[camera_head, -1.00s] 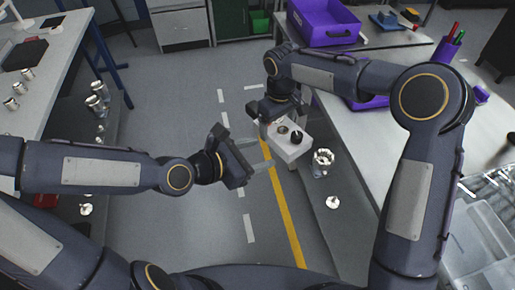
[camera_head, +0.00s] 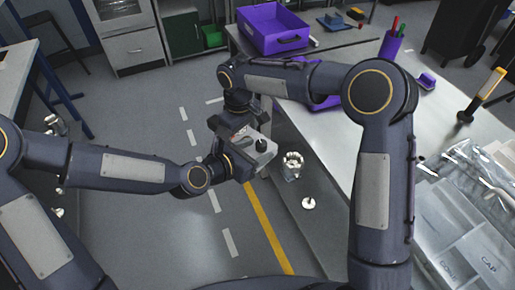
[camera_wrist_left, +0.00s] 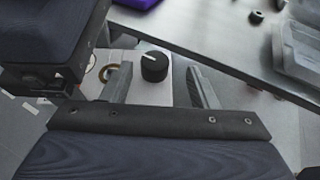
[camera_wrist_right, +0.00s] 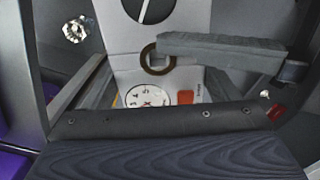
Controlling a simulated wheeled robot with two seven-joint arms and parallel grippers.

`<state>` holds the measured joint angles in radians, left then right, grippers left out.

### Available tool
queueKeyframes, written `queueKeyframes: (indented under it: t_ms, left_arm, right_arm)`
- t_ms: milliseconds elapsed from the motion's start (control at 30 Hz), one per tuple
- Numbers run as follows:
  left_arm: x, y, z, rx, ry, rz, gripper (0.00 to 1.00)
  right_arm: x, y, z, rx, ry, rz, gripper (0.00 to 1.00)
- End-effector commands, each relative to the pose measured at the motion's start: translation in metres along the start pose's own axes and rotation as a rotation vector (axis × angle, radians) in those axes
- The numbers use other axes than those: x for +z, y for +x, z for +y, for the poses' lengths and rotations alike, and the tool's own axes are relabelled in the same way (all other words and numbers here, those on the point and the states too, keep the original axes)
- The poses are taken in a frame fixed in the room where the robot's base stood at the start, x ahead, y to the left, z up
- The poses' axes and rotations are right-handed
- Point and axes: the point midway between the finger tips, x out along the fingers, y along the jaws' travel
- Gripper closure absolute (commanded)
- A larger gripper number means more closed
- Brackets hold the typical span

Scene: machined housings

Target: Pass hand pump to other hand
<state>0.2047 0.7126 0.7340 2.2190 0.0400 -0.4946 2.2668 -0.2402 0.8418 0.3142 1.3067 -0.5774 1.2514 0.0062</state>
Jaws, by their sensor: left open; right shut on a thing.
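The hand pump is a pale grey box (camera_head: 262,150) with a black knob, held in the air beside the right table. My right gripper (camera_wrist_right: 150,85) is shut on it; the right wrist view shows a dial with numbers, a brass ring and an orange patch. My left gripper (camera_wrist_left: 160,88) is open, with its fingers on either side of the pump's knob end in the left wrist view. A grey finger crosses the pump's face in the right wrist view. I cannot tell whether the left fingers touch the pump. Both grippers partly hide it in the head view.
A purple bin (camera_head: 272,40) stands on the right table, with a purple pen cup (camera_head: 391,46) farther right. A clear tray (camera_head: 440,262) lies at the lower right. A shiny metal part (camera_head: 292,165) and a small round part (camera_head: 308,203) sit below the table edge. The floor between is clear.

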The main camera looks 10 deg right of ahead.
Motion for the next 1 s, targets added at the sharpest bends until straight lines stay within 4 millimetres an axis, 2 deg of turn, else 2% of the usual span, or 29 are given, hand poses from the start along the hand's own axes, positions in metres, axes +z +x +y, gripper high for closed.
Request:
queueKeyframes:
  t_ms: [133,433,833,900,933,1000]
  left_arm:
    - [-0.0001,0.0096,-0.0005,0.000,0.001,0.000,0.46]
    - [-0.0003,0.0113,0.0001,0.001,0.001,0.001,0.46]
    - [-0.0001,0.0110,-0.0023,-0.005,0.003,0.001,0.97]
    - [-0.0001,0.0109,-0.0032,-0.007,0.004,0.001,1.00]
    - [0.0012,0.0109,-0.0034,-0.007,0.007,-0.002,1.00]
    - [0.0012,0.0108,-0.0034,-0.008,0.007,-0.002,1.00]
  right_arm:
    - [-0.0003,-0.0009,0.0000,0.000,0.000,0.002,0.54]
    - [-0.0003,-0.0009,0.0000,0.000,0.000,0.002,0.54]
    - [-0.0012,-0.0012,0.0001,0.001,0.000,0.005,0.54]
    - [-0.0015,-0.0013,0.0001,0.001,0.000,0.006,0.54]
    - [-0.0017,-0.0015,0.0001,0.001,0.000,0.007,0.16]
    - [-0.0015,-0.0014,0.0001,0.001,0.000,0.006,0.07]
